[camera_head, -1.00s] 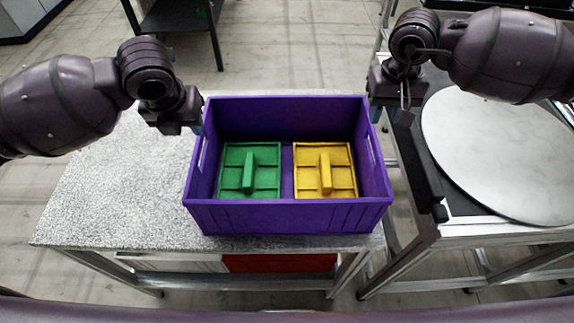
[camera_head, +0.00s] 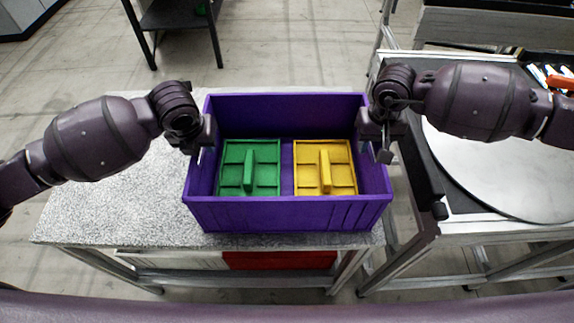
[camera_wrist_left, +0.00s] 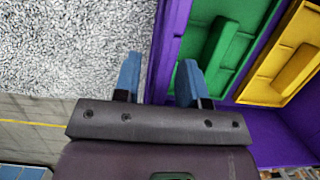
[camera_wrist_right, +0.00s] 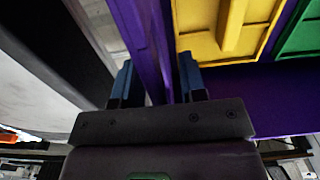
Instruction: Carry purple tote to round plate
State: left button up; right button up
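The purple tote (camera_head: 290,217) stands upright on the speckled table. It holds a green divided insert (camera_head: 262,155) at left and a yellow one (camera_head: 338,165) at right. My left gripper (camera_head: 198,153) is at the tote's left wall; in the left wrist view its open fingers (camera_wrist_left: 159,80) stand apart on either side of that wall (camera_wrist_left: 167,45). My right gripper (camera_head: 383,152) is at the right wall; in the right wrist view its open fingers (camera_wrist_right: 156,82) straddle that wall (camera_wrist_right: 150,45). The pale round plate (camera_head: 490,180) lies on the right-hand stand, partly hidden by my right arm.
The speckled table (camera_head: 110,205) has free room left of the tote. A gap separates it from the metal-framed stand (camera_head: 470,230), whose dark edge bar (camera_head: 425,180) lies between tote and plate. A dark table (camera_head: 175,15) stands at the back.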

pick_arm(q)
jog(key=shift+f, duration=0.15)
pick_arm(e)
jog(key=shift+f, duration=0.1)
pick_arm(q)
grip_shut()
pick_arm(e)
grip_shut()
pick_arm(q)
jog(key=shift+w, duration=0.1)
dwell(1.0)
